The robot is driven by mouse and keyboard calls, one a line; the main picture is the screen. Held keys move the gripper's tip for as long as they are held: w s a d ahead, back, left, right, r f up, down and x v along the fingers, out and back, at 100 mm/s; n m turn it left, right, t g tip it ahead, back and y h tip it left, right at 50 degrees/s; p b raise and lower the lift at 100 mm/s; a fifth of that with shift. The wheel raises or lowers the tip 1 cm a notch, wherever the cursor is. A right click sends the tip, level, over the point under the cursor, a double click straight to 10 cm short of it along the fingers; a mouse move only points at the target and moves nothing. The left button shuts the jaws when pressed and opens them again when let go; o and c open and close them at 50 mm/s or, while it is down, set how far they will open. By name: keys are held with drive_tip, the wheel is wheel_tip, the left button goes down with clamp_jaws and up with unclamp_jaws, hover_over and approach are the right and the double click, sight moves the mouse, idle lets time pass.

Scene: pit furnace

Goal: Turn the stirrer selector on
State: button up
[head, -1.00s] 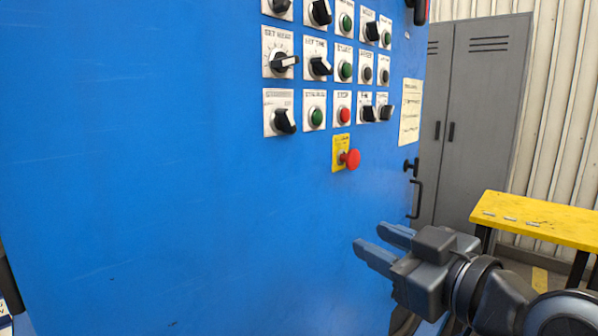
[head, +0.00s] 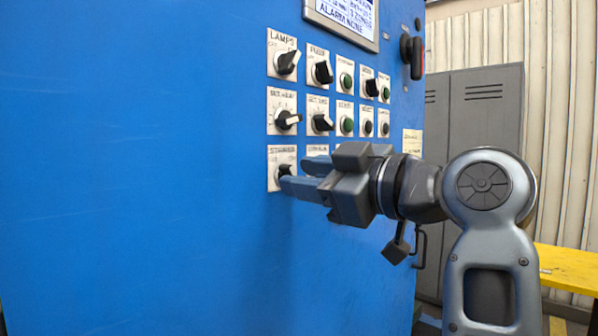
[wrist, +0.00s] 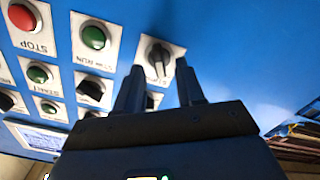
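The stirrer selector (head: 285,171) is a black knob on a white labelled plate, at the lower left of the switch group on the blue panel. Its knob is partly hidden behind my fingers in the head view. In the wrist view the selector (wrist: 158,56) shows upside down, with its pointer towards the gripper. My gripper (head: 295,175) is open, its two fingers pointing at the panel right at the knob. In the wrist view the fingertips (wrist: 159,77) lie on either side of the knob's lower end; contact cannot be told.
A green stir run button (wrist: 94,38) and a red stop button (wrist: 24,17) sit beside the selector. The heat selector (head: 288,119) is just above it, with more knobs and buttons around. The blue panel (head: 130,180) is bare to the left. A grey locker (head: 485,120) stands behind.

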drive_tip(key=shift+x, duration=0.95)
drive_tip(key=shift+c, duration=0.2)
clamp_jaws()
